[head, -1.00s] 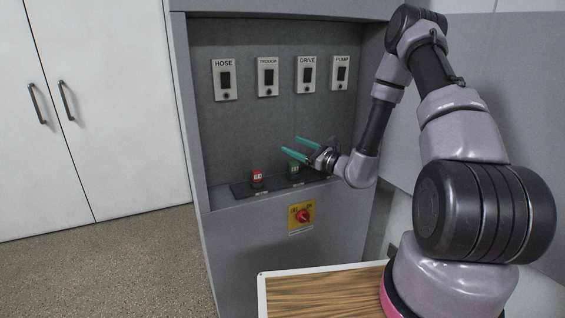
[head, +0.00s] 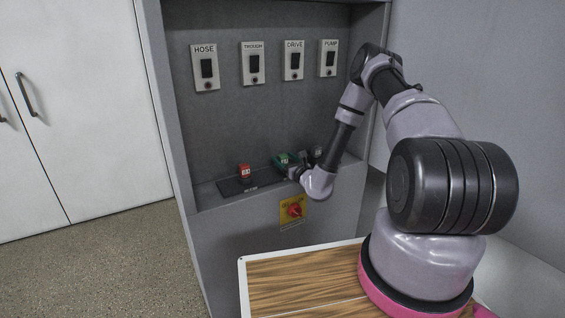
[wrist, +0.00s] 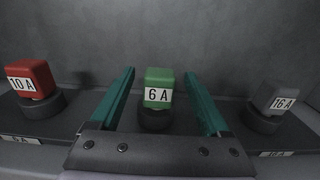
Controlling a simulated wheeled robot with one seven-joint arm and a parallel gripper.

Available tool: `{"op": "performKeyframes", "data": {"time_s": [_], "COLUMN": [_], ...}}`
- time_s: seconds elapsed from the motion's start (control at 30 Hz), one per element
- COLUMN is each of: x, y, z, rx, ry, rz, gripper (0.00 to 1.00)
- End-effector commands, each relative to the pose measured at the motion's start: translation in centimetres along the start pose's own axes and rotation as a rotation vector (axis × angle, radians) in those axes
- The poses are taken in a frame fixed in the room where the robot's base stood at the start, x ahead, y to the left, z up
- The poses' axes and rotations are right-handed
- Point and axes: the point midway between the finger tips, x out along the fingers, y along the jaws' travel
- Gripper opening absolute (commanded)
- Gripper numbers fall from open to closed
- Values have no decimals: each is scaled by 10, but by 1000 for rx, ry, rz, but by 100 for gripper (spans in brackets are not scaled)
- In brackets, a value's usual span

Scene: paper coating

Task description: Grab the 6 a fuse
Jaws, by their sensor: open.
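The green 6 A fuse (wrist: 158,88) stands upright on a dark round base in the middle of the wrist view. My gripper (wrist: 160,88) is open, with one teal finger on each side of the fuse and gaps between the fingers and the fuse. In the head view the 6 A fuse (head: 283,158) shows on the cabinet shelf, partly covered by my gripper (head: 285,162). The red 10 A fuse (wrist: 30,80) stands to the left and the grey 16 A fuse (wrist: 277,98) to the right.
The fuses stand on a dark strip (head: 232,188) on the cabinet shelf. Switches labelled HOSE (head: 206,68), DRIVE (head: 293,61) and PUMP (head: 328,58) are on the back wall above. A red knob on a yellow plate (head: 292,210) is below the shelf.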

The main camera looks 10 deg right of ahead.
Motion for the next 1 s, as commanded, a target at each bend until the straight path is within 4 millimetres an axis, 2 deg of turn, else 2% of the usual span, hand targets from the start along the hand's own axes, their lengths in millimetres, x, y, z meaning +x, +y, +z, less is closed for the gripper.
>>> {"op": "performKeyframes", "data": {"time_s": [0.1, 0.23, 0.53, 0.57, 0.7, 0.77, 1.0], "x": [20, 36, 42, 42, 42, 42, 42], "y": [1, 1, 1, 1, 1, 1, 1], "z": [4, 4, 4, 4, 4, 3, 4], "rx": [0, -1, 0, 0, 0, 0, 0], "ry": [-4, -3, -1, -1, -1, -1, -1], "rz": [1, 0, 1, 1, 1, 1, 1], "gripper": [80, 80, 80, 76, 23, 0, 0]}}
